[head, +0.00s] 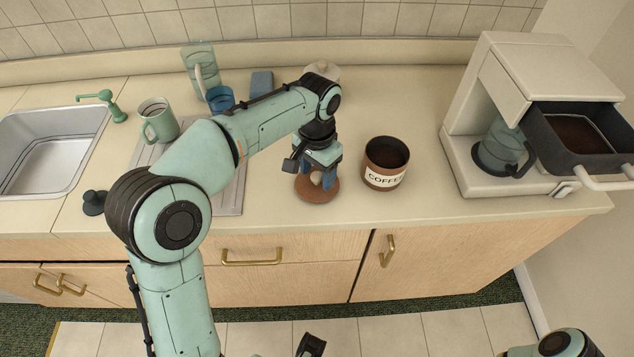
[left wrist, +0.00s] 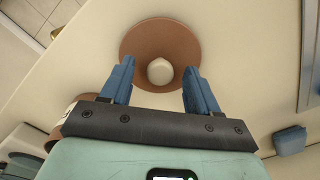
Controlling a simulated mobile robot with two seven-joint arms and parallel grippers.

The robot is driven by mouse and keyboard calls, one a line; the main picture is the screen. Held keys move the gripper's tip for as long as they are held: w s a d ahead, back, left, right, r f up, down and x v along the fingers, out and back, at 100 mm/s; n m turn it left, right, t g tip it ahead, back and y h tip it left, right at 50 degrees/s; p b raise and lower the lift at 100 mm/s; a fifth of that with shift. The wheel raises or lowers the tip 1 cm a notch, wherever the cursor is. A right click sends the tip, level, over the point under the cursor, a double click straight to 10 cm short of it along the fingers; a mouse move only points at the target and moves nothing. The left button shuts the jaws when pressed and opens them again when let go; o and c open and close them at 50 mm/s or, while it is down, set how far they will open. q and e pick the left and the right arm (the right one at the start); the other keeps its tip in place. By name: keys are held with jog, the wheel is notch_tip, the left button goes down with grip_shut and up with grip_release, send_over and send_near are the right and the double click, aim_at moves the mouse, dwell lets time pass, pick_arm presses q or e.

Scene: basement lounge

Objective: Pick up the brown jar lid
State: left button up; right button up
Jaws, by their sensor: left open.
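The brown jar lid (head: 318,194) lies on the counter, left of the open brown coffee jar (head: 385,163). It is a flat round disc with a pale knob in its middle. In the left wrist view the lid (left wrist: 135,45) shows with its knob (left wrist: 160,71) between the fingertips. My left gripper (head: 317,184) points down over the lid, open, with one blue finger on each side of the knob. I cannot tell whether the fingers touch the lid. In the left wrist view the gripper (left wrist: 160,75) holds nothing. My right gripper cannot be made out clearly.
The coffee maker (head: 500,110) with its dark filter drawer (head: 575,135) pulled out stands at the right. A green mug (head: 158,122), a blue cup (head: 220,98) and the sink (head: 50,150) are at the left. The counter front between jar and coffee maker is clear.

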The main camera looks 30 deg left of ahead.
pick_arm(q)
grip_shut()
